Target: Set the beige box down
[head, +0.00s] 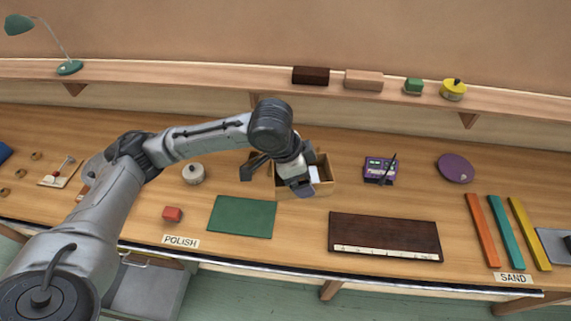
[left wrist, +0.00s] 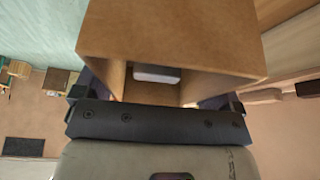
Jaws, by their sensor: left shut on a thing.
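A beige box (head: 325,182) with an open side is at the middle of the workbench in the head view, partly hidden by my left gripper (head: 292,180). My left gripper is shut on this box. In the left wrist view the box (left wrist: 175,40) fills the upper middle, between the fingers, with its opening facing the camera. A pale object (left wrist: 157,74) shows inside it. I cannot tell whether the box touches the bench. My right gripper is not in view.
A green mat (head: 242,217) and a dark brown board (head: 384,237) lie in front of the box. A purple device (head: 380,171) stands to the right, and a round pale container (head: 193,174) to the left. The shelf (head: 210,74) runs behind with blocks on it.

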